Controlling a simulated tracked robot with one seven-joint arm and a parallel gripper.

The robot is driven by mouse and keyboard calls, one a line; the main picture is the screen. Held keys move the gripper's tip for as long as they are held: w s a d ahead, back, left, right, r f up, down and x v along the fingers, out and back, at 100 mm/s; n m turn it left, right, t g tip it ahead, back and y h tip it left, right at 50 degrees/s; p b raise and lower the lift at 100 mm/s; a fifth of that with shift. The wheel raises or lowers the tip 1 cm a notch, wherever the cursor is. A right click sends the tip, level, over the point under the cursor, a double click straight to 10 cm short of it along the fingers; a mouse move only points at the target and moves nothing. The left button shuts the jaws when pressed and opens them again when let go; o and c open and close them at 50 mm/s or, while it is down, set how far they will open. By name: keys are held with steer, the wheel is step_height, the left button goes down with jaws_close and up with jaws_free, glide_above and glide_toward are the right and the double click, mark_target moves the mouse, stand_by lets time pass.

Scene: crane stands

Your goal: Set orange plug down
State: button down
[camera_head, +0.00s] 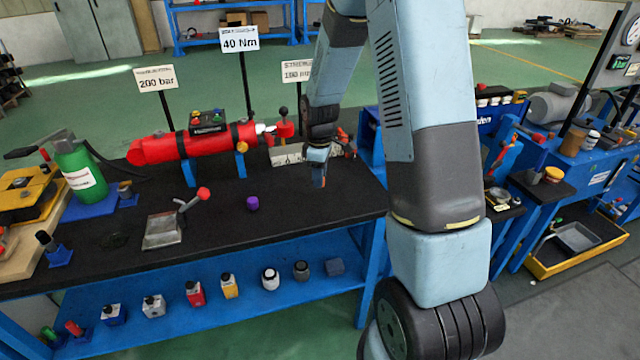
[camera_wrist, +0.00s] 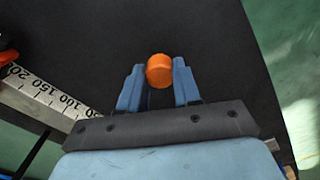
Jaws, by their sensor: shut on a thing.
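The orange plug (camera_wrist: 160,71) is a small round-topped piece between the fingertips of my gripper (camera_wrist: 158,80) in the wrist view. Both blue fingers press on its sides. In the head view my gripper (camera_head: 319,178) points down over the right part of the black bench top (camera_head: 335,192), close to its surface. The plug is mostly hidden there behind the fingers. I cannot tell whether the plug touches the bench. In the wrist view the black bench top (camera_wrist: 120,35) fills the area around the plug.
A purple plug (camera_head: 252,203) stands left of my gripper. A ruler plate (camera_head: 288,155) lies behind, and its scale shows in the wrist view (camera_wrist: 45,95). A red cylinder (camera_head: 190,143) on blue stands and a lever device (camera_head: 170,222) are further left.

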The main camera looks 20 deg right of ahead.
steer(key=shift+w+f, duration=0.1)
steer(key=shift+f, duration=1.5)
steer(key=c, duration=0.8)
jaws_free()
steer(key=shift+f, duration=0.1)
